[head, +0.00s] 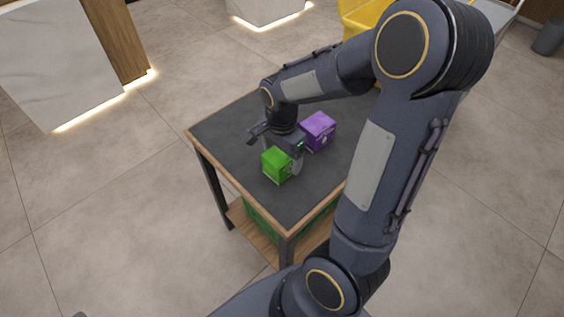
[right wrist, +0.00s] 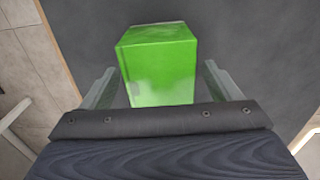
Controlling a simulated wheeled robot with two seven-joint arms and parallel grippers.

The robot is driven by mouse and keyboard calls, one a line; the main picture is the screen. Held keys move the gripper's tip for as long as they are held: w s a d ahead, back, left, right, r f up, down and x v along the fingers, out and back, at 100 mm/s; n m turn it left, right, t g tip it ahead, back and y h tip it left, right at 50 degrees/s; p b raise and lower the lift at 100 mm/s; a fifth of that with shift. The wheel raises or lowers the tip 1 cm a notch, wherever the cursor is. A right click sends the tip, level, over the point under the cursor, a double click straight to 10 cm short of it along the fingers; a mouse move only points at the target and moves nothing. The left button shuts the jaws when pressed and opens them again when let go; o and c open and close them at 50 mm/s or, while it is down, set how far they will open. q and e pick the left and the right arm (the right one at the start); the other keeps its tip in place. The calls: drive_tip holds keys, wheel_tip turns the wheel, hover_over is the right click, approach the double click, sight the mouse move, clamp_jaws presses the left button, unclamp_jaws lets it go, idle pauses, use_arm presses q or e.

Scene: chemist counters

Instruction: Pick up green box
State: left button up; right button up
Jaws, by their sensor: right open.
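The green box (head: 276,166) stands on the dark top of a small table (head: 226,131). My right gripper (head: 283,160) is right at the green box in the head view, with a finger showing at its right side. In the right wrist view the green box (right wrist: 160,65) lies ahead between the two open fingers of my right gripper (right wrist: 157,88). A gap shows on each side of the box, and the jaws are not closed on it. My left gripper is not in view.
A purple box (head: 318,131) stands on the same table, close behind the green box and my gripper. A green container (head: 262,222) sits on the table's lower shelf. Something yellow (head: 364,16) stands behind the table. The table's left part is clear.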

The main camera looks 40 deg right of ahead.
drive_tip(key=shift+f, duration=1.5)
drive_tip(key=c, duration=1.1)
